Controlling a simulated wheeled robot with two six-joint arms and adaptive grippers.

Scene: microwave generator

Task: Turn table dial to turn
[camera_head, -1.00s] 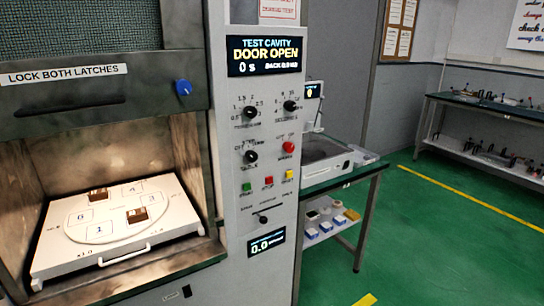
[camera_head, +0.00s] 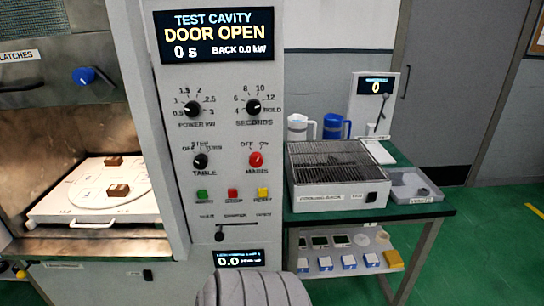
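The table dial (camera_head: 200,161) is a small black knob labelled TABLE on the grey control panel (camera_head: 225,130). Its marks appear to read OFF, STEP and TURN, and its pointer setting is too small to tell. To its right is the red mains knob (camera_head: 256,160). Above are the black power knob (camera_head: 192,109) and seconds knob (camera_head: 253,107). The display (camera_head: 220,36) reads TEST CAVITY, DOOR OPEN, 0 s. A grey ribbed part of mine shows at the bottom edge, below the panel. Neither gripper's fingers show.
The open cavity at left holds a white tray (camera_head: 60,208) with two brown blocks. Green, red and yellow buttons (camera_head: 232,194) sit below the dial. Right of the panel, a bench bears a grille-topped box (camera_head: 338,185) and two jugs. Green floor is free at far right.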

